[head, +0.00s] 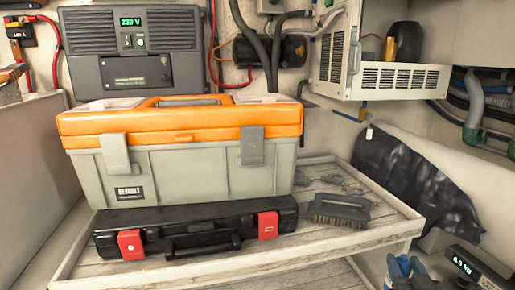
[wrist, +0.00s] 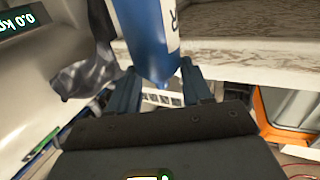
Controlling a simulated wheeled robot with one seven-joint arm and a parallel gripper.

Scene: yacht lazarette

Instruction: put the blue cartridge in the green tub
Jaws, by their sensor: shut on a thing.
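The blue cartridge (wrist: 146,38) has a white label with dark lettering and narrows to a rounded end. In the wrist view it is between the two dark blue fingers of my gripper (wrist: 158,72), which is shut on it. Its far end runs out of the top of the picture. It is held off any surface, beside a pale wooden shelf edge. In the head view, blue and dark shapes at the bottom right edge are cut off, and I cannot tell the cartridge there. I see no green tub in either view.
A grey toolbox with an orange lid (head: 180,125) and a black case (head: 195,228) sit on a rimmed wooden shelf (head: 330,246), beside a brush (head: 340,209). A black bag (head: 415,180) and a display unit (head: 478,268) are to the right. A white vented cabinet (head: 395,80) hangs above.

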